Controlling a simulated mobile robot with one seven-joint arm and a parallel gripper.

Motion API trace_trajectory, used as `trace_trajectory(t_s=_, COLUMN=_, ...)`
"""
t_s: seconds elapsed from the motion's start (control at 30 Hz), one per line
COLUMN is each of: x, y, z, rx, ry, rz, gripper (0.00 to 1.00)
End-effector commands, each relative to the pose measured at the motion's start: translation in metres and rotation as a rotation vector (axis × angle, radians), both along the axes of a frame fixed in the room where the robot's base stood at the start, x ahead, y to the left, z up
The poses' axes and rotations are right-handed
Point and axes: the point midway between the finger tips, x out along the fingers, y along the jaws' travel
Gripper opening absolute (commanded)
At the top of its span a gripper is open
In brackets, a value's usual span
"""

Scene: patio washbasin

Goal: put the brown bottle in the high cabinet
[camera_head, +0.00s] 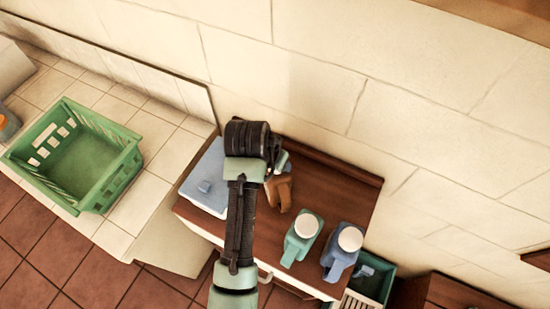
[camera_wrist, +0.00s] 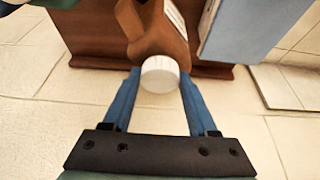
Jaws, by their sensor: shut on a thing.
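The brown bottle (camera_head: 279,193) is at the dark wooden counter in the head view, just right of my forearm and partly hidden by it. In the wrist view the brown bottle (camera_wrist: 160,40) has a white cap (camera_wrist: 160,74) and a pale label. My gripper (camera_wrist: 158,76) is shut on the bottle near its cap, with one blue finger on each side. In the head view my gripper is mostly hidden behind my wrist. No high cabinet shows clearly; a brown wooden edge (camera_head: 500,14) lies at the top right, and I cannot tell whether it belongs to it.
A green jug-like bottle (camera_head: 301,238) and a blue one (camera_head: 342,250), both with white caps, stand on the wooden counter (camera_head: 330,188). A light-blue box (camera_head: 205,182) is left of my arm. A green basket (camera_head: 80,160) sits on the tiled counter. A pale wall (camera_head: 390,70) rises behind.

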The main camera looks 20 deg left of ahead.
Motion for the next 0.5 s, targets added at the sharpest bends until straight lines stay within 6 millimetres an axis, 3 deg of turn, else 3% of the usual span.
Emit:
trace_trajectory(t_s=0.43, x=0.0013, y=0.0007, z=-0.0060, rx=0.003, ry=-0.006, rz=0.000, gripper=0.00)
trace_trajectory(t_s=0.47, x=-0.0001, y=0.0000, z=-0.0086, rx=0.001, ry=0.000, rz=0.000, gripper=0.61)
trace_trajectory(t_s=0.5, x=-0.0001, y=0.0001, z=-0.0079, rx=0.001, ry=0.000, rz=0.000, gripper=0.68)
